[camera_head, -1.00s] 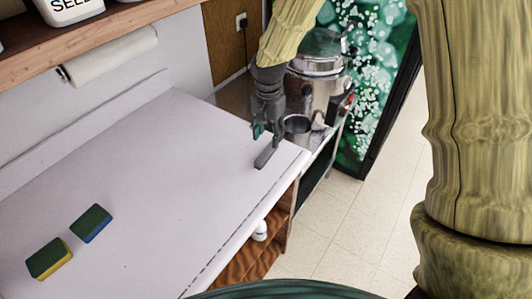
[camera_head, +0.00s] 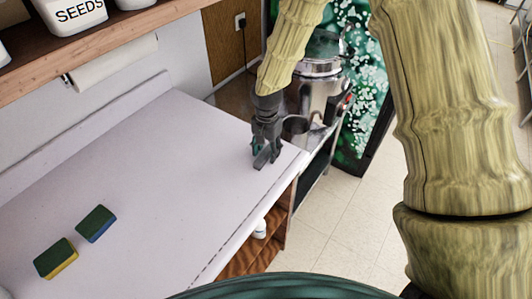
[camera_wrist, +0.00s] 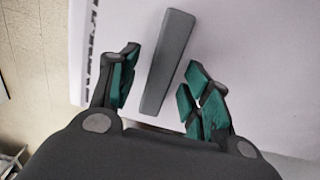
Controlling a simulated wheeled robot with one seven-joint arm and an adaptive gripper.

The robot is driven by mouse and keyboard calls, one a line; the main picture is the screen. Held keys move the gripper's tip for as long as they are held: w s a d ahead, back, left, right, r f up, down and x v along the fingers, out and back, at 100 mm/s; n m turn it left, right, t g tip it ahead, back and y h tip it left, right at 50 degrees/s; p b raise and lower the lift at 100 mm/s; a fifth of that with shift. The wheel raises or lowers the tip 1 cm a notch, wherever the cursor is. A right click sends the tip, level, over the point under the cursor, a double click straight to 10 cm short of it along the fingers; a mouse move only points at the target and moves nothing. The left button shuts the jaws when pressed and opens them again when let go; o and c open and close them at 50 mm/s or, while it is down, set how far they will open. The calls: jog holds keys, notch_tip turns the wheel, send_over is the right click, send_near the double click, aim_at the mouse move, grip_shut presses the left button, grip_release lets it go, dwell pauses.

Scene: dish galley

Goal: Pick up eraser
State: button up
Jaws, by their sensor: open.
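The eraser is a dark grey, narrow bar (camera_wrist: 168,62) lying on the white counter. In the wrist view its near end lies between the two open fingers of my gripper (camera_wrist: 155,92), with a gap to the finger on each side. In the head view my gripper (camera_head: 265,157) points down at the counter's right end, and the eraser (camera_head: 263,160) shows partly behind and below its fingers. I cannot tell the exact height of the fingertips above the counter.
Two sponges, one green and blue (camera_head: 96,223) and one green and yellow (camera_head: 56,259), lie at the counter's left. A metal pot (camera_head: 316,85) stands behind my gripper. The counter (camera_head: 150,170) is clear in the middle. Its front edge runs close to the eraser.

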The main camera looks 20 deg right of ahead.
aim_at(267, 153)
jog(key=shift+f, duration=0.2)
jog(key=shift+c, duration=0.2)
jog(key=c, duration=1)
jog(key=shift+o, duration=0.2)
jog(key=shift+r, duration=0.2)
jog(key=shift+r+b, duration=0.5)
jog(key=shift+s+r+b, duration=0.2)
jog(key=shift+r+b, duration=0.15)
jog(key=shift+r, duration=0.2)
jog(key=shift+s+r+b, duration=0.2)
jog(key=shift+r+b, duration=0.15)
jog(key=shift+r, duration=0.15)
jog(key=s+d+r+b, duration=0.1)
jog(key=s+b, duration=0.3)
jog(key=s, duration=1.1)
jog(key=shift+d+r, duration=0.3)
jog(key=shift+d, duration=0.35)
